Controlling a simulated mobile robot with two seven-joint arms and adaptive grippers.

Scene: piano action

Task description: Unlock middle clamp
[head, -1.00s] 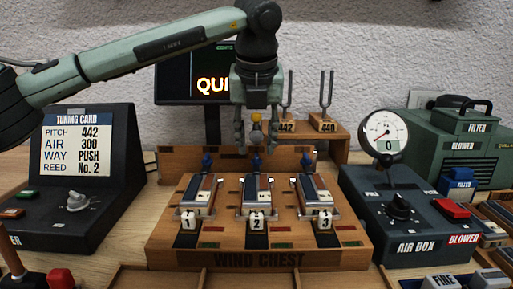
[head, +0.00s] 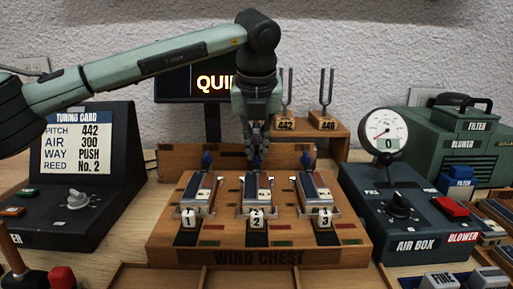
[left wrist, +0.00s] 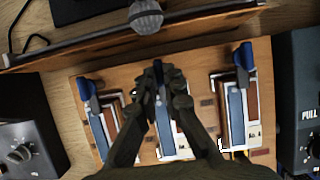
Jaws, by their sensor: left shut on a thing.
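My left gripper (head: 257,156) comes down from above behind reed block 2 (head: 257,192) on the wooden wind chest (head: 258,258). It is shut on the blue lever of the middle clamp (left wrist: 160,92), which is mostly hidden by the fingers. The left clamp's blue lever (head: 207,160) and the right clamp's blue lever (head: 308,157) stand upright behind blocks 1 and 3. In the left wrist view the fingers also show around the middle lever (left wrist: 160,78). My right gripper is not in view.
A wooden back rail (head: 180,162) runs behind the clamps. The tuning card stand (head: 85,165) is at left, the air box (head: 410,215) with its gauge (head: 384,134) at right. Two tuning forks (head: 325,95) stand on a shelf behind.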

